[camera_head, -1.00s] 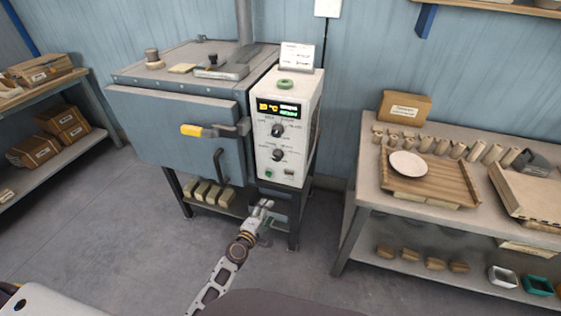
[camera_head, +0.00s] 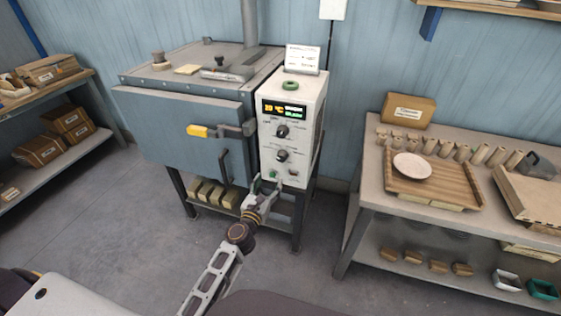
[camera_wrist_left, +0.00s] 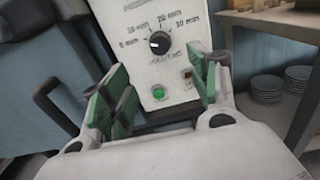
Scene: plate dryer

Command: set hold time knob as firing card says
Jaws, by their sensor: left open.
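The white control box (camera_head: 308,115) stands at the right side of the kiln. Its lower dark knob (camera_head: 282,155) shows larger in the left wrist view (camera_wrist_left: 159,42), ringed by minute labels including 10, 20 and 30 min. The knob's white mark points left, toward the lowest label. An upper knob (camera_head: 283,131) sits below the lit display (camera_head: 284,108). The firing card (camera_head: 302,58) stands on top of the box; its writing is too small to read. My left gripper (camera_head: 267,184) is open and empty, below the lower knob and apart from it. My right gripper is out of view.
The kiln's yellow-tipped door handle (camera_head: 198,131) sticks out left of the box. A green lamp (camera_wrist_left: 158,92) and a switch (camera_wrist_left: 188,80) sit below the knob.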

